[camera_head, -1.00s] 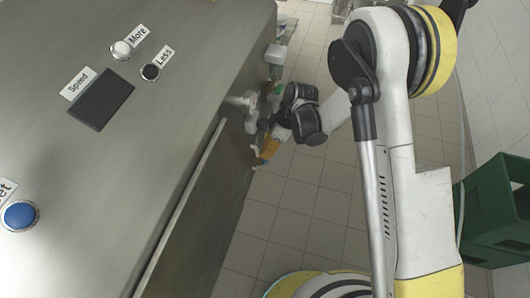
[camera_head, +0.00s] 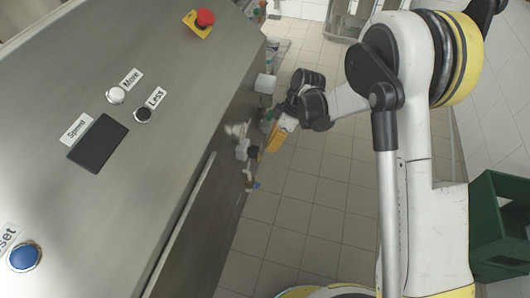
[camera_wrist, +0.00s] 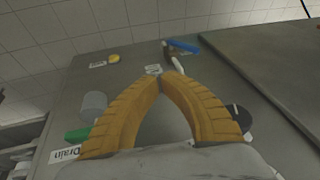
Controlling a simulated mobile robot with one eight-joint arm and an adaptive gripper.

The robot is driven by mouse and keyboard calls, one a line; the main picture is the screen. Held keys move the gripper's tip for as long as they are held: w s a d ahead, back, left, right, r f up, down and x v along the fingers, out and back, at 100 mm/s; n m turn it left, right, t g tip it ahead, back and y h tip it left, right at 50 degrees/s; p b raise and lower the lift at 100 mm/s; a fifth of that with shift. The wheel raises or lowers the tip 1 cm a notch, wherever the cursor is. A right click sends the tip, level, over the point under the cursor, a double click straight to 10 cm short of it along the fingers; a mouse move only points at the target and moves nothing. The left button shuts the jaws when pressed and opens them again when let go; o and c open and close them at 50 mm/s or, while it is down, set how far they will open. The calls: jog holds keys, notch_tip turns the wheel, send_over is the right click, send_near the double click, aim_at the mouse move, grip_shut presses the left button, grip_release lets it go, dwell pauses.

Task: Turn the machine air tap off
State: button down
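The machine (camera_head: 150,130) fills the left of the head view, with small fittings (camera_head: 242,150) on its side. My gripper (camera_head: 268,150) is beside that side, its orange fingers pointing down and left. In the wrist view the fingertips (camera_wrist: 162,76) meet with nothing visible between them. Just past them are a small white label (camera_wrist: 153,70), too small to read, and a blue lever (camera_wrist: 183,46) beside a pale curved pipe (camera_wrist: 174,60). A yellow knob (camera_wrist: 114,58) has its own label. I cannot tell which fitting is the air tap, or its state.
A grey cylinder (camera_wrist: 94,105), a green handle (camera_wrist: 77,134) and a "Drain" label (camera_wrist: 65,154) are left of my fingers. A dark round part (camera_wrist: 240,117) is to the right. A green crate (camera_head: 497,225) stands at the right of the head view; tiled floor lies between.

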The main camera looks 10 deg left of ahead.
aim_at(257, 186)
jog(key=shift+g, duration=0.6)
jog(key=b+x, duration=0.1)
jog(key=x, duration=0.2)
jog(key=s+b+x, duration=0.1)
jog(key=b+x, duration=0.1)
jog(key=x, duration=0.2)
jog(key=s+b+x, duration=0.1)
jog(key=x, duration=0.3)
jog(key=shift+s+d+r+b, duration=0.2)
jog(key=shift+s+r+b, duration=0.1)
jog(key=shift+s+f, duration=0.2)
jog(key=shift+s, duration=0.3)
